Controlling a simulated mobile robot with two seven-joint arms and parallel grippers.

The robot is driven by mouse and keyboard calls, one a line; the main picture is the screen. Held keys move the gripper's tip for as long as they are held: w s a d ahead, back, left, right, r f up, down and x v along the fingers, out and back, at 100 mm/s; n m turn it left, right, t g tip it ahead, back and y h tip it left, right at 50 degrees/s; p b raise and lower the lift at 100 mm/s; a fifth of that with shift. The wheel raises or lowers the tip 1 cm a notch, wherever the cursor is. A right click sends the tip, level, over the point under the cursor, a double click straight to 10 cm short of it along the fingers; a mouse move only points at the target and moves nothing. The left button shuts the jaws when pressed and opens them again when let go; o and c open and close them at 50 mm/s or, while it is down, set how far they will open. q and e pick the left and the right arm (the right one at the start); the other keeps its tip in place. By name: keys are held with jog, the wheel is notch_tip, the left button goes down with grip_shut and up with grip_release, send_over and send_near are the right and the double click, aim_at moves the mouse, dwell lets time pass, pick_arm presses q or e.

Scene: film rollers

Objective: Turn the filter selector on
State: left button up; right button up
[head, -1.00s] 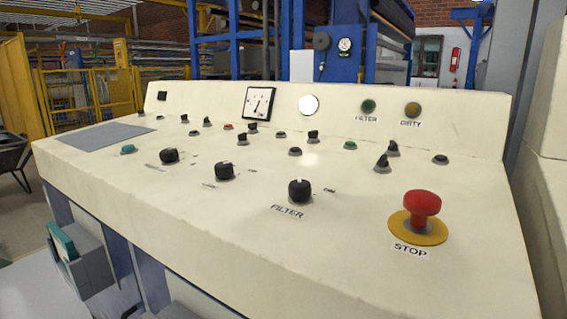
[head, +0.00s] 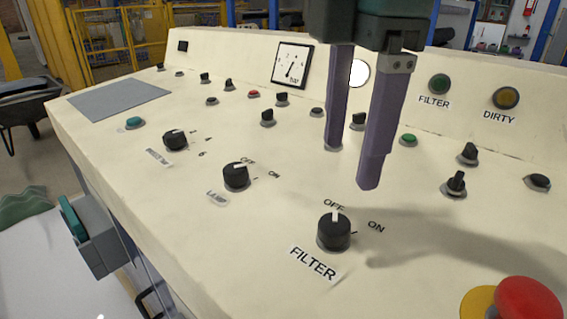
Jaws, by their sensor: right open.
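The filter selector (head: 334,232) is a black round knob on the cream control panel, with a white mark pointing up toward the word OFF. The word ON is printed to its right, and a FILTER label (head: 314,263) is below it. My right gripper (head: 352,168) comes down from the top of the view with two purple fingers spread apart. It is empty and hangs above and beyond the selector, not touching it. The green FILTER lamp (head: 439,84) on the upright back panel looks unlit. My left gripper is not in view.
A red stop button (head: 525,300) is at the lower right. The lamp knob (head: 236,176) and another black knob (head: 175,140) are to the left of the selector. Several small switches stand behind. The panel surface right around the selector is clear.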

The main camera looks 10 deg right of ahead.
aim_at(337, 221)
notch_tip(337, 221, down, 10)
jog(key=shift+w+r+b, duration=0.1)
jog(key=shift+w+b, duration=0.05)
jog(key=shift+b, duration=0.7)
grip_shut()
